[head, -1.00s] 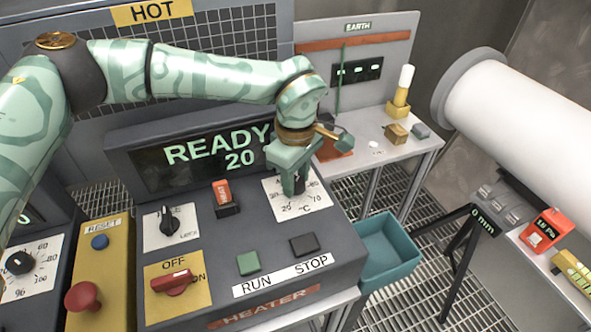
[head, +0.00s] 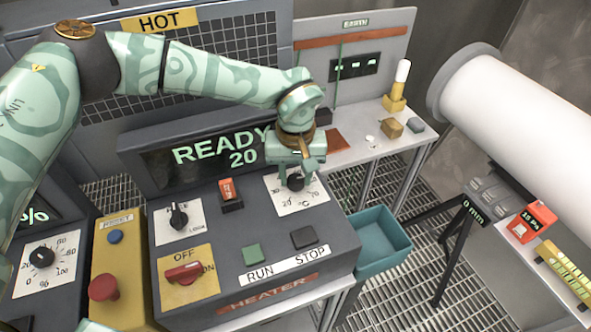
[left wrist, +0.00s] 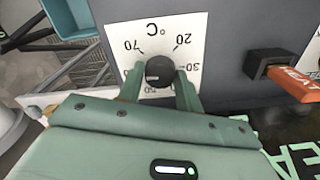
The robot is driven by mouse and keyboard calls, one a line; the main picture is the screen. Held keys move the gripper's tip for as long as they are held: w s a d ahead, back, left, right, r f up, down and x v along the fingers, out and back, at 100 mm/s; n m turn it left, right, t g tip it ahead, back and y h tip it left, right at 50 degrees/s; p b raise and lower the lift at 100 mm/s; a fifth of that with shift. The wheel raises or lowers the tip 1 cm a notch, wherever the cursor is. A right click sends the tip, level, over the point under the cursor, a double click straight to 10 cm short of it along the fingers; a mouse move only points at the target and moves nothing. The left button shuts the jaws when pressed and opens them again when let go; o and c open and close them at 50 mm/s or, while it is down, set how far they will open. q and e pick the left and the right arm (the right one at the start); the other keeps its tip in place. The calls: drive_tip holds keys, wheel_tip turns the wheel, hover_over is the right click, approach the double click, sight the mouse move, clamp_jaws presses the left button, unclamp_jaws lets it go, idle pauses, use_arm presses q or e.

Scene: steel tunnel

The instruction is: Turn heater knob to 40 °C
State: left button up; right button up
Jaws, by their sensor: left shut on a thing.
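The heater knob (head: 296,183) is a black round knob on a white °C dial plate (head: 318,193) at the right of the grey heater console. It also shows in the left wrist view (left wrist: 159,71), with 20, 30 and 70 readable on the plate around it. My left gripper (head: 295,175) is over the dial, its two green fingers (left wrist: 159,88) on either side of the knob and shut on it. The knob's pointer mark cannot be made out. The heater display (head: 215,150) reads READY 20. My right gripper is not in view.
On the console are a red OFF/ON switch (head: 184,272), a green RUN button (head: 252,253), a dark STOP button (head: 304,237), a black selector (head: 179,216) and an orange-red tagged switch (head: 229,194). A teal bin (head: 383,240) stands right of the console.

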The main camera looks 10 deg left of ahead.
sight(296, 178)
use_arm(q)
drive_tip(key=shift+w+r+m+p, duration=0.15)
drive_tip(key=shift+m+p, duration=0.2)
drive_tip(key=shift+m, duration=0.75)
drive_tip(key=o, duration=1)
wheel_tip(296, 178, up, 16)
